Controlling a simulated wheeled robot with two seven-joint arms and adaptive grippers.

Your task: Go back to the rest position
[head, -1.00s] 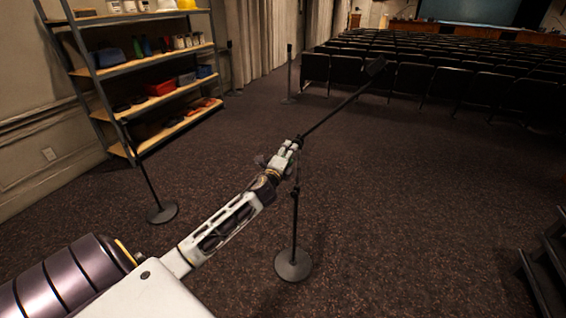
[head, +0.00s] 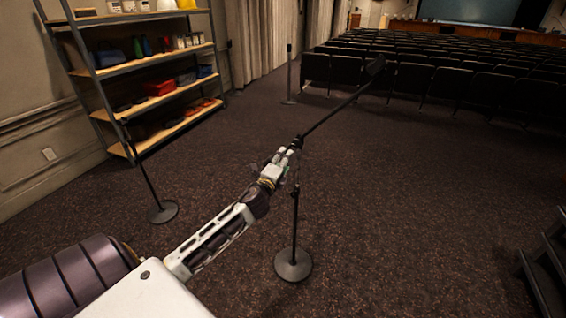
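My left gripper (head: 287,158) reaches out from the left at the end of my arm. It is beside the upper part of a black microphone stand (head: 295,215), near the joint where the boom (head: 340,107) begins. The fingers are small and partly merged with the stand, so I cannot tell whether they touch it or are open or shut. The stand is upright on a round base (head: 293,264), with its boom slanting up to the right. My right gripper is not in view.
A shelf rack (head: 150,75) with boxes, bottles and other goods stands at the left wall. A second stand (head: 162,211) is in front of it. Rows of black seats (head: 430,80) fill the back. Dark steps (head: 548,265) are at the right edge. Carpet (head: 420,200) between is clear.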

